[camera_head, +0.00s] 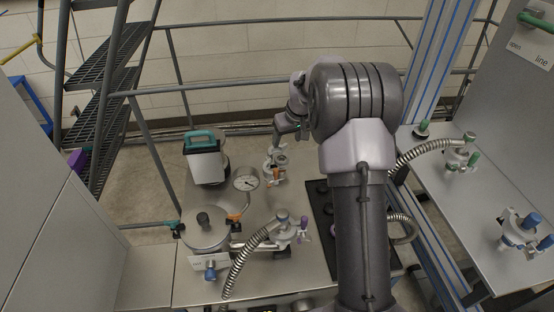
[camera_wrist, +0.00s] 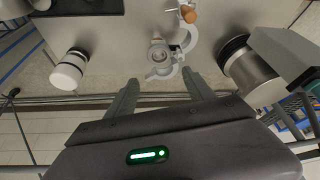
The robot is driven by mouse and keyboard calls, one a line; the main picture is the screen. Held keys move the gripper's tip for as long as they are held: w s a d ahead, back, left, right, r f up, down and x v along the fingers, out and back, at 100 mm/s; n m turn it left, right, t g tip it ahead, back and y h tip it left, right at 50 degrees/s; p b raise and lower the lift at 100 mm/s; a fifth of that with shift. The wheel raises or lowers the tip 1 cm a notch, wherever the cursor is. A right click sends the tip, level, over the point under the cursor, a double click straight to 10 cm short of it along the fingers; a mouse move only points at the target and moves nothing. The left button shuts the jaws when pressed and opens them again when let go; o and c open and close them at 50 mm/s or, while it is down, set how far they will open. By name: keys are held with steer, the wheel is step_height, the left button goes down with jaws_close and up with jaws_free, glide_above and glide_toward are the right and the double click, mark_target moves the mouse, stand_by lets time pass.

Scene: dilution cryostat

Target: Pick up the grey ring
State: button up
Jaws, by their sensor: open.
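A small round grey ring-like piece (camera_wrist: 158,54) shows on a port in the wrist view, beside the curved arms of an open pale clamp (camera_wrist: 188,42) with an orange-brown knob (camera_wrist: 188,14). I cannot tell whether the ring lies loose or sits on the port. In the head view, the clamp and port (camera_head: 272,165) stand on the bench, where the ring is too small to make out. My gripper (camera_wrist: 160,82) is open and empty. Its fingertips flank the port in the picture, apart from it. In the head view, my gripper (camera_head: 288,136) is above and behind the port, partly hidden by my arm.
A dial gauge (camera_head: 245,179) and a teal-handled box (camera_head: 203,157) stand left of the port. A lidded vessel (camera_head: 205,232) and a corrugated hose (camera_head: 243,259) are in front. A white cylinder (camera_wrist: 69,71) and a metal cylinder (camera_wrist: 253,75) flank my gripper.

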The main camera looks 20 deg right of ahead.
steer(key=b, duration=0.1)
glide_toward(281, 158)
steer(key=shift+w+f, duration=0.55)
steer(key=shift+f, duration=0.05)
steer(key=b+x, duration=0.2)
steer(key=x, duration=0.1)
steer(key=s+b+x, duration=0.1)
steer(key=x, duration=0.1)
steer(key=shift+w+f, duration=0.1)
steer(key=shift+f, duration=0.2)
steer(key=shift+w+f, duration=0.1)
steer(key=shift+w, duration=0.1)
steer(key=shift+s, duration=0.1)
steer(key=shift+c, duration=0.9)
steer(key=c, duration=0.9)
step_height(281, 158, up, 10)
steer(key=p, duration=0.4)
